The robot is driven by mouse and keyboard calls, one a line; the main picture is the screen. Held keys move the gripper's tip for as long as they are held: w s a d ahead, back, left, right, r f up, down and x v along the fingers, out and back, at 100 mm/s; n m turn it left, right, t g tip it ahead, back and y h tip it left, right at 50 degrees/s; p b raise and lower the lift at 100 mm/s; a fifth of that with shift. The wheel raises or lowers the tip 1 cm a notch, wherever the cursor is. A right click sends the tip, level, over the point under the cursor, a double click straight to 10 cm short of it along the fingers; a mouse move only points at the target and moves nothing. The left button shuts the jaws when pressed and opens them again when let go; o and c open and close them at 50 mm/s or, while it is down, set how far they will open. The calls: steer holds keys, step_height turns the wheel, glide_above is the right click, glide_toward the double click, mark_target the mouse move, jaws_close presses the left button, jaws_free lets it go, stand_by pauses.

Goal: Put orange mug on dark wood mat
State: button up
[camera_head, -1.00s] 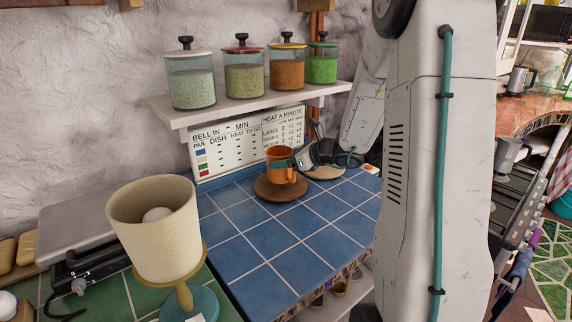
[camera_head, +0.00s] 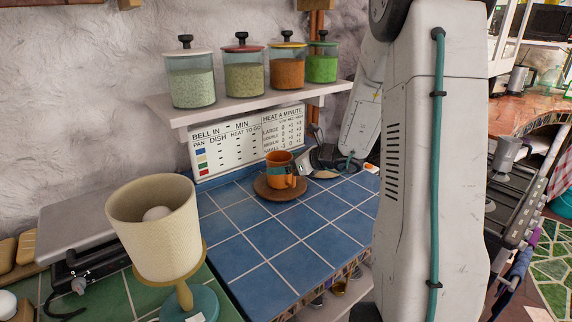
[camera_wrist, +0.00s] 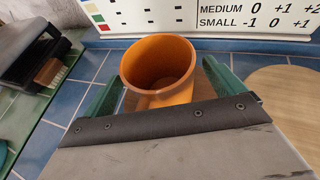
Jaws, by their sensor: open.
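The orange mug (camera_head: 279,160) stands upright on the round dark wood mat (camera_head: 263,190) on the blue tiled counter. My gripper (camera_head: 302,166) is just right of the mug, low over the counter. Its green fingers (camera_wrist: 163,76) are open, one on each side of the mug in the wrist view, with gaps visible. The mat is mostly hidden there.
A round light wood board (camera_wrist: 283,98) lies right of the mug. A shelf with several jars (camera_head: 245,75) hangs above, over a printed sign (camera_head: 240,140). A cream lamp-like cup (camera_head: 155,225) stands front left. The blue tiles (camera_head: 270,245) in front are clear.

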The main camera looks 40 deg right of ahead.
steer(key=v, duration=1.2)
steer(key=s+a+r+n+g+y, duration=0.2)
steer(key=s+a+n+g, duration=0.15)
steer(key=a+n, duration=0.5)
steer(key=s+a+r+n+g+y, duration=0.15)
steer(key=s+a+n+g, duration=0.35)
steer(key=a, duration=0.7)
steer(key=s+a+r+n+g+h, duration=0.1)
steer(key=s+n+h, duration=0.3)
steer(key=s+n, duration=0.3)
steer(key=s+a+r+n+g+h, duration=0.1)
steer(key=s+n+h, duration=0.3)
steer(key=s+n, duration=0.4)
steer(key=shift+s+a+n, duration=0.25)
steer(key=shift+a+n, duration=0.5)
steer(key=shift+n, duration=0.8)
steer(key=shift+g+h, duration=0.25)
